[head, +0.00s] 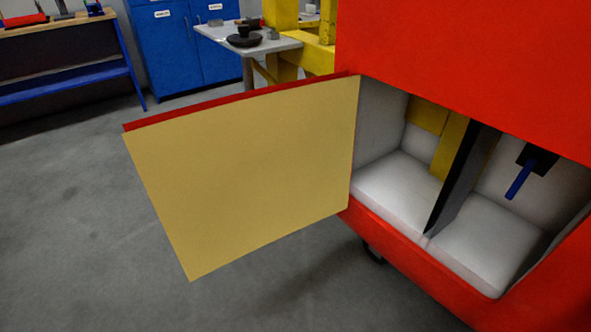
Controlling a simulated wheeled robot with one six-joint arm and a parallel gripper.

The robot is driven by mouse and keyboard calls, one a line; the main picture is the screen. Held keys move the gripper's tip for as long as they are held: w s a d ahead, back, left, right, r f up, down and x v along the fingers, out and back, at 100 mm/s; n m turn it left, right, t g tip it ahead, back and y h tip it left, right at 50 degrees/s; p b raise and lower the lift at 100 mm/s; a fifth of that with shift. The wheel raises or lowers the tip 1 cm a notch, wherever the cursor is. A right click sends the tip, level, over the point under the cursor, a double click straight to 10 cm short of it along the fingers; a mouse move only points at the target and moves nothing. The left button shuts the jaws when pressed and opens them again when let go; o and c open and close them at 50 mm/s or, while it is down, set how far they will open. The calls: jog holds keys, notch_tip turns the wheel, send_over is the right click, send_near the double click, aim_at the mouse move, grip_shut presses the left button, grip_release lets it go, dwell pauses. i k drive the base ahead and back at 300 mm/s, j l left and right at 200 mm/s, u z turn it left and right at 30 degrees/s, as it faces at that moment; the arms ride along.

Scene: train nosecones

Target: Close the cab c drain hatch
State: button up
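The hatch door (250,165) stands wide open in the head view, swung out to the left of the red cab (465,65). Its inner face is plain yellow-tan and its upper edge is red. It joins the cab along the left side of the opening. Inside the open compartment (395,190) are pale walls and floor, a dark upright divider (463,178), and a blue lever (520,180) on a black mount. No cab label is visible, so I cannot tell which cab this is. My gripper is not in view.
Grey floor (80,220) is clear to the left of and below the door. A grey side table (250,42) with dark items stands behind it, beside a yellow frame (310,60). Blue cabinets (180,45) and a workbench (60,65) are at the back left.

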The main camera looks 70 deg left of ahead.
aim_at(225, 179)
jog(key=j+z, duration=0.1)
jog(key=z, duration=1.35)
jog(key=k+z, duration=0.2)
jog(key=k, duration=1.5)
jog(key=k+u, duration=0.15)
jog(key=k, duration=0.35)
jog(key=k+j+u, duration=0.1)
jog(key=k, duration=0.35)
jog(key=k+j+u, duration=0.15)
jog(key=k, duration=0.35)
jog(key=u, duration=1.25)
